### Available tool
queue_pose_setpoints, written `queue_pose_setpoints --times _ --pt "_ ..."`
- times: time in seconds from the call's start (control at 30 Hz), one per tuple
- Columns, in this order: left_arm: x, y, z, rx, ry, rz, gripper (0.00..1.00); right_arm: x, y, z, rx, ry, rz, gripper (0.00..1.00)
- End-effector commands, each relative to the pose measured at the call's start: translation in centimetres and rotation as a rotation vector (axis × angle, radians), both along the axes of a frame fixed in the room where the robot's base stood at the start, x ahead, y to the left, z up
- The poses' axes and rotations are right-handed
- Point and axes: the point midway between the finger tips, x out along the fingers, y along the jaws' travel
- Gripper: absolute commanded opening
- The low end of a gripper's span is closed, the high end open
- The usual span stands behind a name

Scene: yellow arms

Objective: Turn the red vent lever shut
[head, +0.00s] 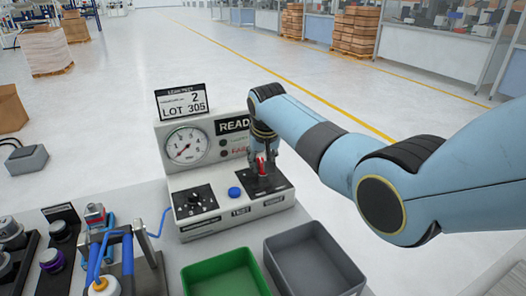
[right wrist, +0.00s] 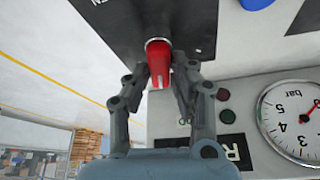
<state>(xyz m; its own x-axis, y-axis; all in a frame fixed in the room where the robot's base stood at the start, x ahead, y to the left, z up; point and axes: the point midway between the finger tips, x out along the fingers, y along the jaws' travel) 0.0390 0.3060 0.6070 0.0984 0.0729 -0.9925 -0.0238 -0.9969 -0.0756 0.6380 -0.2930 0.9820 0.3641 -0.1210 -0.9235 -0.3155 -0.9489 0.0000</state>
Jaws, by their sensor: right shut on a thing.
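The red vent lever (head: 261,168) stands on a black plate (head: 278,182) at the right of the grey leak tester (head: 240,209). In the right wrist view the lever (right wrist: 158,62) shows as a red grip with a pale end at the plate. My right gripper (head: 262,158) reaches down over the lever from above. Its two fingers lie on either side of the lever and are shut on it; the wrist view also shows this gripper (right wrist: 160,78). The plate's lettering is partly hidden, so I cannot read the lever's position. My left gripper is not in view.
The tester carries a round pressure gauge (head: 187,146), a blue button (head: 234,192) and a black knob panel (head: 196,200). A green bin (head: 215,271) and a grey bin (head: 311,258) stand in front. A fixture with blue hoses (head: 127,262) stands at the left.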

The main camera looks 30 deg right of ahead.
Motion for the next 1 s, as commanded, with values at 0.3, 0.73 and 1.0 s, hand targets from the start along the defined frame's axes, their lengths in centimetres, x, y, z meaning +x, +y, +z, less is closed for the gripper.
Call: queue_pose_setpoints --times 0.3,0.73,1.0 --pt "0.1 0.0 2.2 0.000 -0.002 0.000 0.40 -0.1 0.3 -0.1 0.000 0.007 0.297 0.00" --pt "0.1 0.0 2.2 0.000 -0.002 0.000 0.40 -0.2 0.8 -0.4 0.001 0.007 0.698 0.00" --pt "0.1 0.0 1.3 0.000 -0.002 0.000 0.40 -0.4 1.1 -0.5 0.002 0.008 0.903 0.00"
